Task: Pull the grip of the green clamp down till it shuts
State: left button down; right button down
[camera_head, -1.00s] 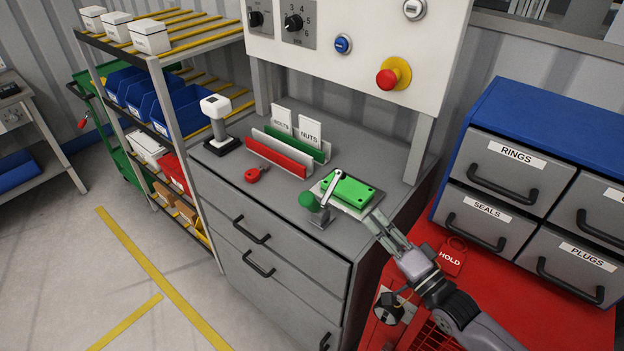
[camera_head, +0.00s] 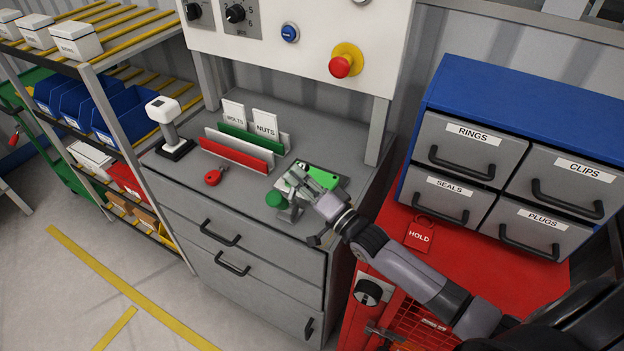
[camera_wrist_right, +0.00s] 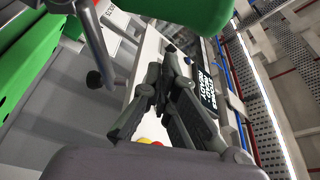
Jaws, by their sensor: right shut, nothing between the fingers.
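The clamp's green grip (camera_head: 275,199) is a round knob at the front edge of the grey bench top in the head view. Its lever is mostly hidden behind my right gripper (camera_head: 292,178). The green block (camera_head: 322,177) lies just behind the clamp, partly covered by the gripper. In the right wrist view, the gripper's fingers (camera_wrist_right: 170,58) are together and empty. A large green shape (camera_wrist_right: 190,12), seemingly the grip, is close above them, and the green block (camera_wrist_right: 25,60) is at left. I cannot tell whether the fingers touch the clamp. My left gripper is not in view.
A drawer cabinet (camera_head: 470,145) and a red HOLD tag (camera_head: 419,236) are at right. The bench's left front is clear.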

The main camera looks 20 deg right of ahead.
aim_at(283, 200)
jog(key=shift+s+a+f+p, duration=0.35)
jog(key=shift+s+a+f, duration=0.4)
jog(key=shift+s+a, duration=0.25)
jog(key=shift+s+a+f+n+b, duration=0.1)
jog(key=shift+s+a+n+b, duration=0.15)
jog(key=shift+n+b, duration=0.25)
jog(key=a+n+b, duration=0.1)
jog(key=n, duration=0.1)
jog(key=s+f+n+y+b, duration=0.1)
jog(key=n, duration=0.1)
jog(key=shift+s+a+y+b, duration=0.2)
jog(key=shift+a+y+b, duration=0.1)
jog(key=shift+a, duration=0.1)
jog(key=shift+s+a+f+n+y+b, duration=0.3)
jog(key=shift+a+f+n+y+b, duration=0.15)
jog(key=shift+n, duration=0.4)
jog(key=shift+s+a+f+n+y+b, duration=0.3)
jog(key=shift+n+b, duration=0.2)
jog(key=shift+n, duration=0.3)
jog(key=shift+s+a+f+n+y+b, duration=0.25)
jog(key=shift+a+n+y+b, duration=0.2)
jog(key=shift+n, duration=0.4)
